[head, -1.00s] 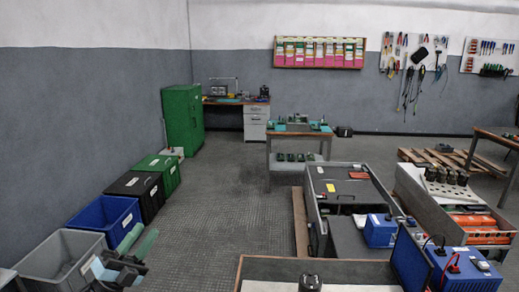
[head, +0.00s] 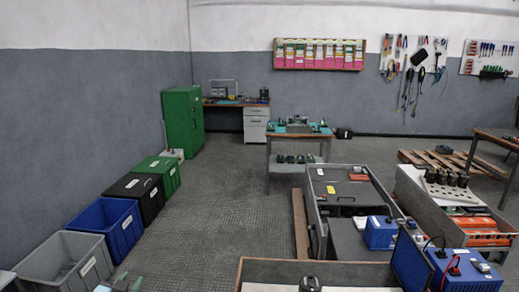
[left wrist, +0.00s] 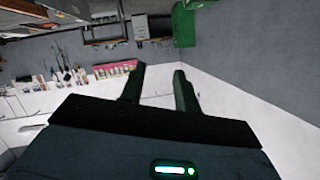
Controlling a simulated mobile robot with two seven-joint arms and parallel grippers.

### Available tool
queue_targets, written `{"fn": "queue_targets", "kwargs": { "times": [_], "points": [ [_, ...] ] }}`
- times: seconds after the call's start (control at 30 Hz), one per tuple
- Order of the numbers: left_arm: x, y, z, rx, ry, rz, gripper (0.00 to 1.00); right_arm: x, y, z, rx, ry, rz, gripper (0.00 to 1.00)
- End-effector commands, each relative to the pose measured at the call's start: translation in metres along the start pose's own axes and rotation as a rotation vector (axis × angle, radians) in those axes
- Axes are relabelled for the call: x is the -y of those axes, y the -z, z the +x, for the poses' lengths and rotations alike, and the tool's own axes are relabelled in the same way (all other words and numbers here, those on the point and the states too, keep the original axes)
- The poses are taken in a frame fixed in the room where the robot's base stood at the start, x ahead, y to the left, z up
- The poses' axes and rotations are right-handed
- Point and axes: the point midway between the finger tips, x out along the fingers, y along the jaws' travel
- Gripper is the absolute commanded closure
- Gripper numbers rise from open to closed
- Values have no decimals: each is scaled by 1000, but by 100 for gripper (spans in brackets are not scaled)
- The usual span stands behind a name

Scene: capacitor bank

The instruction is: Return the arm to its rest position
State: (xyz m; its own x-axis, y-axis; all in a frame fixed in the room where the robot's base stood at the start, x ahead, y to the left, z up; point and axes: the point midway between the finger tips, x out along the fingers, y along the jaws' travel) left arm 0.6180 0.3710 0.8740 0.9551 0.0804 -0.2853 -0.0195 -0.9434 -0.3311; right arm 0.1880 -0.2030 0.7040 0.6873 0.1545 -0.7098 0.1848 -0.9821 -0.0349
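My left gripper (head: 118,284) shows only as a small part at the bottom edge of the head view, in front of the grey bin. In the left wrist view my left gripper (left wrist: 158,88) has its two dark fingers apart, with nothing between them. That view is turned over, with the green cabinet (left wrist: 184,26) at the top and the wall beyond the fingers. My right gripper is not in view.
A grey bin (head: 92,268), a blue bin (head: 123,238), a black bin and a green bin line the left wall. A grey capacitor cabinet (head: 317,215) lies right of centre. Blue units (head: 465,275) stand at the lower right. The middle floor (head: 215,220) is clear.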

Motion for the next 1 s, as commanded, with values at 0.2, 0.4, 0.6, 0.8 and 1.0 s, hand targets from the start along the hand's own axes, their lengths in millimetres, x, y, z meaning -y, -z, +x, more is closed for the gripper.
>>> {"fn": "queue_targets", "kwargs": {
  "times": [0.2,0.4,0.6,0.8,1.0],
  "points": [
    [-53,-60,-43,65,-76,-14,68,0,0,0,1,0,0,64],
    [-114,-128,-115,158,-167,-51,68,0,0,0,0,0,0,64],
    [-169,-183,-209,263,-250,-110,68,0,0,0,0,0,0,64],
    [-205,-215,-303,368,-308,-177,68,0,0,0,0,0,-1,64],
    [-220,-225,-362,434,-332,-222,68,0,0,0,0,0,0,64]
  ]
}}
